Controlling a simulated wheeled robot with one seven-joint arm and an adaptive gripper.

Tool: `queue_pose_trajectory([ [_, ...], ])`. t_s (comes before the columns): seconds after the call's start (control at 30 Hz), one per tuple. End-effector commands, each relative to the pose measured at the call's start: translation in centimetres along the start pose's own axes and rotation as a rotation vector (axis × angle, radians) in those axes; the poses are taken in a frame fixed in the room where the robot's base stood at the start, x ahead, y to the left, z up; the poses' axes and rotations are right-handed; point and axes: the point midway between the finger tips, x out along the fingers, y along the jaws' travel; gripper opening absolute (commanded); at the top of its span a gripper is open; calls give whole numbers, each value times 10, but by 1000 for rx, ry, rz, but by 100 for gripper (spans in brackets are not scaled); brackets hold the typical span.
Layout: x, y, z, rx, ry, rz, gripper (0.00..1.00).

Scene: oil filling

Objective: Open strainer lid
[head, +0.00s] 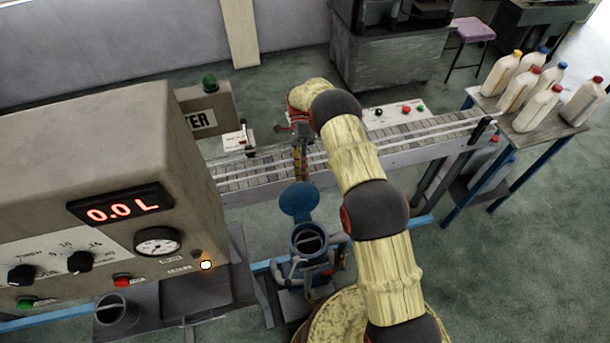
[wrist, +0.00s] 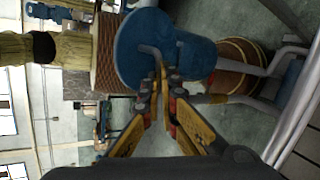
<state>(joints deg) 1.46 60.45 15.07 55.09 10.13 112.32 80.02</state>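The strainer (head: 309,240) is a blue round housing with a dark opening, below my arm in the head view. Its blue lid (head: 299,200) is tilted up at the far side, so the opening shows. In the wrist view the lid (wrist: 133,62) fills the upper middle, with a thin bent handle (wrist: 151,51) on its face. My gripper (wrist: 159,80) has its yellow fingers brought together at this handle and looks shut on it. In the head view my gripper (head: 301,178) points down at the lid's top; the exact contact is too small to see there.
A conveyor (head: 360,148) runs behind the lid. A grey control cabinet (head: 90,170) reading 0.0 L stands at the left. Several white bottles (head: 520,90) stand on a table at the right. Pipes flank the strainer. Open floor (head: 500,270) lies at the lower right.

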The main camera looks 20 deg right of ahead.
Motion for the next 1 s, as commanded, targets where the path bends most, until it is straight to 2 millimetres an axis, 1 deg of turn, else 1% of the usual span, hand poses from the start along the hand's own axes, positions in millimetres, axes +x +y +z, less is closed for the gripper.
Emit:
queue_pose_trajectory([
  [0.03, 24, -15, -2, 7, -10, 47, 0],
  [0.37, 22, -18, -2, 16, -18, 81, 0],
  [0.67, 22, -18, -3, 16, -18, 82, 18],
  [0.8, 19, -16, -3, 16, -17, 76, 25],
  [1.0, 16, -14, -4, 16, -17, 73, 26],
])
